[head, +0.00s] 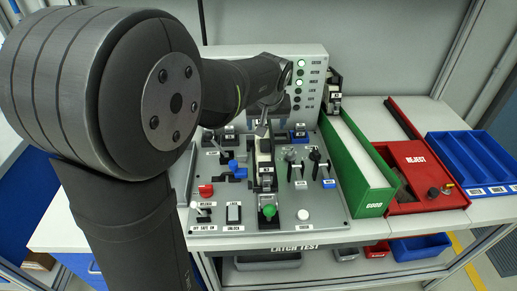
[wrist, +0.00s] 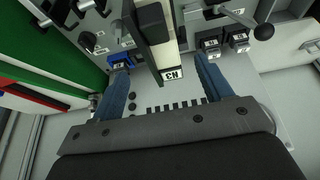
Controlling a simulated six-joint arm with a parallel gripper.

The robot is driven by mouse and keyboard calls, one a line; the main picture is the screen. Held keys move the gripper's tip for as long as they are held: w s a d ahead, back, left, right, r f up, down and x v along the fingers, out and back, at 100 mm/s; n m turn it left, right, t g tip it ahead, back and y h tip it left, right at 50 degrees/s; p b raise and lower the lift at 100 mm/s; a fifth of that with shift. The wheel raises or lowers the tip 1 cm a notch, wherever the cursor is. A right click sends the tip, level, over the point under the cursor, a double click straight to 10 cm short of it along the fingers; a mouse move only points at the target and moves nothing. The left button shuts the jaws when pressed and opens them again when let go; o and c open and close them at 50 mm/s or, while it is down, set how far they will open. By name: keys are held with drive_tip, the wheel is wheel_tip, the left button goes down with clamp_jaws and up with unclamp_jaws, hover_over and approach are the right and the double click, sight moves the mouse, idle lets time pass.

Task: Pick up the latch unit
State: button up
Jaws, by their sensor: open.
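A latch unit (head: 265,158), a cream and black block, is at the middle of the test panel, in line with a green knob (head: 268,211). In the wrist view the cream and black block (wrist: 160,52) carries a white label and shows between my two blue fingers. My gripper (wrist: 161,66) is open, with a finger on either side of the block and gaps visible to both. I cannot tell how deep the fingers reach. In the head view my arm hides part of the panel behind the block. A similar black and cream unit (head: 334,92) stands at the top of the green chute.
The grey panel (head: 335,207) holds levers, a red knob (head: 206,190) and switches around the block. The green GOOD chute (head: 372,201), red REJECT tray (head: 432,204) and blue tray (head: 474,158) are to the right. Small bins sit on the shelf below.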

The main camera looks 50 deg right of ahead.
sight(265, 139)
drive_tip(key=x, duration=0.5)
drive_tip(key=shift+f, duration=0.3)
drive_tip(key=shift+w+d+x, duration=0.1)
drive_tip(key=shift+w+x, duration=0.05)
drive_tip(key=shift+x, duration=1.15)
drive_tip(key=shift+w+d+x, duration=0.15)
drive_tip(key=shift+w+x, duration=0.05)
drive_tip(key=shift+x, duration=1.05)
drive_tip(key=shift+r, duration=0.15)
clamp_jaws()
